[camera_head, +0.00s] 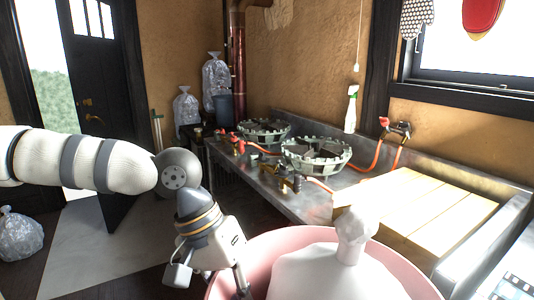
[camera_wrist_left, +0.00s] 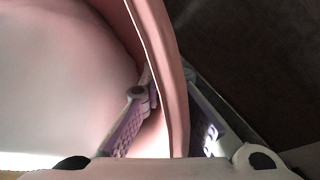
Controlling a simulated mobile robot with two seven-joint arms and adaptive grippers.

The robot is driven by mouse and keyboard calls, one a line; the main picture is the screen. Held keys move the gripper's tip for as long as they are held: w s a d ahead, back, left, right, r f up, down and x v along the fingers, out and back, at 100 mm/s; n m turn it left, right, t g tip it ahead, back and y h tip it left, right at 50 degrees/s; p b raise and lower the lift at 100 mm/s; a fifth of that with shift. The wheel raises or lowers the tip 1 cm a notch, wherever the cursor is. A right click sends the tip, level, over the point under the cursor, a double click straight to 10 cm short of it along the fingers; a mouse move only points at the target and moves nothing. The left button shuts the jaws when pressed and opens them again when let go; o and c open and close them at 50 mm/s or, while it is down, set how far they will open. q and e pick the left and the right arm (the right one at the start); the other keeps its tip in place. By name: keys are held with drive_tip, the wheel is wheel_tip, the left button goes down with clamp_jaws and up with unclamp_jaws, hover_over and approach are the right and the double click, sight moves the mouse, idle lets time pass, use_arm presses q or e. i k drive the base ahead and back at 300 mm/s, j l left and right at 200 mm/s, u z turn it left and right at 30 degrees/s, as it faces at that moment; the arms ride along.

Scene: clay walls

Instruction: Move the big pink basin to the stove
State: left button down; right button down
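The big pink basin (camera_head: 397,266) is at the bottom of the head view, its near part cut off by the frame. A white, sack-like thing with a knotted top (camera_head: 330,272) stands in it and hides much of its inside. My left gripper (camera_head: 243,290) reaches down at the basin's left rim. In the left wrist view the pink rim (camera_wrist_left: 172,80) passes between the two fingers, which look closed on it. The stove, with two ring-shaped burners (camera_head: 316,153), stands on the metal counter beyond the basin. My right gripper is out of view.
A pale wooden board (camera_head: 430,208) covers the counter's near right part. Orange hoses (camera_head: 375,158) and valves lie by the burners. A spray bottle (camera_head: 351,110) is behind them. Clear bags (camera_head: 215,82) stand at the back; another (camera_head: 20,236) lies at left. Floor is free left of the counter.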

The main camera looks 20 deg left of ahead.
sight(208, 135)
drive_tip(key=i+j+u, duration=0.75)
drive_tip(key=j, duration=0.2)
drive_tip(key=i+j+u, duration=0.5)
drive_tip(key=i+u, duration=0.55)
drive_tip(key=i, duration=1.35)
drive_tip(key=i+z, duration=0.3)
drive_tip(key=i, duration=0.15)
drive_tip(key=i+z, duration=0.35)
drive_tip(key=i+j+z, duration=0.3)
drive_tip(key=i, duration=0.2)
drive_tip(key=i+z, duration=0.85)
